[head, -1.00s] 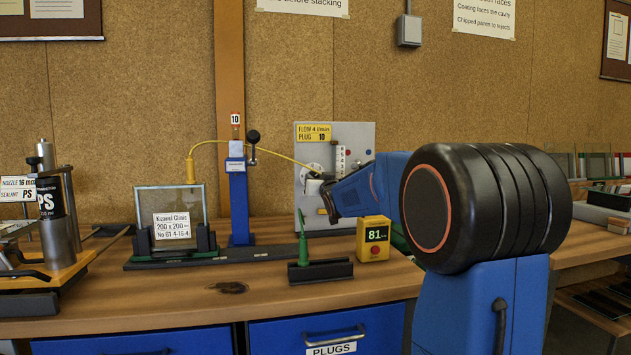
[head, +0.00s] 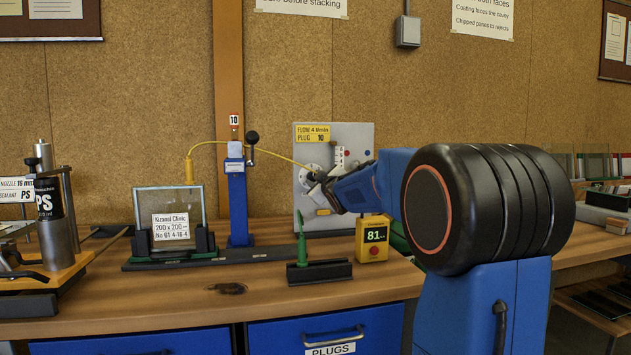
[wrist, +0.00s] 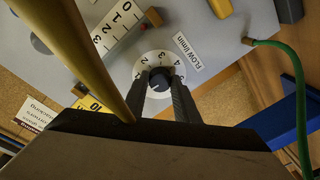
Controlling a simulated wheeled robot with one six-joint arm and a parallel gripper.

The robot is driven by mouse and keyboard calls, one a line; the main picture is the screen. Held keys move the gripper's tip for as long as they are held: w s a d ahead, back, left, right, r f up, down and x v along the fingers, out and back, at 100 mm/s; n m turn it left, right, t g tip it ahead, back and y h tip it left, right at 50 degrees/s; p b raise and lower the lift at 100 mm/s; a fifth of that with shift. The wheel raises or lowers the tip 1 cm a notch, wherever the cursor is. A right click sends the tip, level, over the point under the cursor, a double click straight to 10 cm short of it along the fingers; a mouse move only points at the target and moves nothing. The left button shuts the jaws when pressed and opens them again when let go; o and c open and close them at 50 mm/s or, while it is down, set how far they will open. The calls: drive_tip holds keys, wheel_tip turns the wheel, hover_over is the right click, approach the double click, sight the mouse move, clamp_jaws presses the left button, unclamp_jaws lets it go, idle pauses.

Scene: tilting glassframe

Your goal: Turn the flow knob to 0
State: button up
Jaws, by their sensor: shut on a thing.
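The flow knob (wrist: 159,82) is a dark round knob at the middle of a white numbered dial (wrist: 147,66) on the grey panel (head: 357,135). My gripper (wrist: 160,79) is shut on the knob, one dark finger on each side of it. A "FLOW l/min" label (wrist: 183,52) is beside the dial. I cannot clearly tell which number the knob points at. In the head view my gripper (head: 318,181) is at the panel's left part and hides most of the knob.
A white numbered scale (wrist: 118,27) is on the panel close by. A yellow hose (wrist: 78,45) crosses the wrist view, and a green hose (wrist: 297,85) hangs at its right. The yellow box reading 81 (head: 374,238) stands below my arm. A glass frame (head: 170,207) stands at the left.

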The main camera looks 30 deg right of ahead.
drive_tip(key=shift+f+n, duration=0.15)
drive_tip(key=shift+n, duration=0.25)
drive_tip(key=o, duration=1)
drive_tip(key=shift+o, duration=0.2)
drive_tip(key=s+a, duration=0.3)
drive_tip(key=s, duration=1.4)
drive_tip(key=shift+s+a, duration=0.1)
drive_tip(key=shift+a, duration=0.05)
